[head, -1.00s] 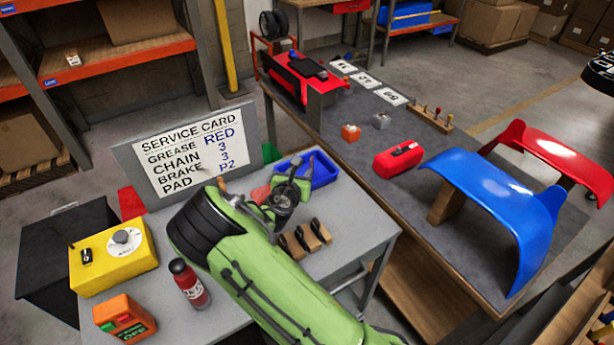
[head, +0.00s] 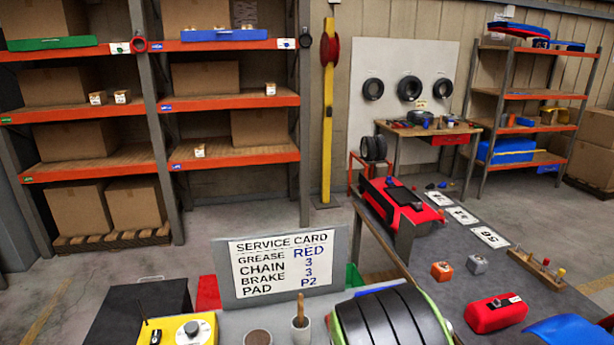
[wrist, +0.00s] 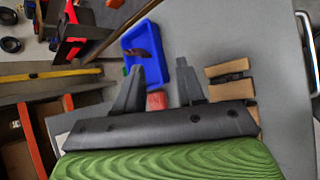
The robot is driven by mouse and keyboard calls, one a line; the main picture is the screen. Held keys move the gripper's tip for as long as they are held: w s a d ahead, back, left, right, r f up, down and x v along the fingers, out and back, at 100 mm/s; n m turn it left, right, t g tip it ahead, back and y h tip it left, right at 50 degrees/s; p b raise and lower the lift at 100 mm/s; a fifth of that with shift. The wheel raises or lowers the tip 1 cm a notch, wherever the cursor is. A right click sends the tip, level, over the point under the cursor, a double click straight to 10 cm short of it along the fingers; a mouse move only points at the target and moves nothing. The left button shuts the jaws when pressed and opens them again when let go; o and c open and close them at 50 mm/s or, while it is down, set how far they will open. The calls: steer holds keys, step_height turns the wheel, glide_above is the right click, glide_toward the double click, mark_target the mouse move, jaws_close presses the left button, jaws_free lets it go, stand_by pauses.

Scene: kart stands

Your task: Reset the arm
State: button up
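My gripper (wrist: 161,74) shows in the wrist view with its two dark fingers spread apart and nothing held between them. It is over the grey table (wrist: 275,95), with a blue tray (wrist: 158,78) beyond the fingers. A red block (wrist: 156,100) shows between the finger bases; whether it touches them I cannot tell. In the head view my green and black arm fills the bottom centre, and the gripper itself is out of that picture.
A service card (head: 278,265) stands on the grey table behind a yellow box (head: 180,330). The dark workbench (head: 465,255) at right carries a red case (head: 495,312) and small blocks. Orange shelves (head: 235,101) stand behind.

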steer(key=s+a+r+m+y, duration=0.2)
steer(key=s+r+m, duration=0.2)
steer(key=s, duration=0.5)
steer(key=s+a+r+m+y, duration=0.2)
steer(key=s+a+r+m, duration=0.1)
steer(key=s+m, duration=0.4)
steer(key=s+a+r+m+g+y, duration=0.1)
steer(key=s+a+r+m+y, duration=0.1)
steer(key=s+r+m, duration=0.4)
steer(key=s, duration=0.5)
steer(key=shift+s+a, duration=0.15)
steer(key=shift+s, duration=0.05)
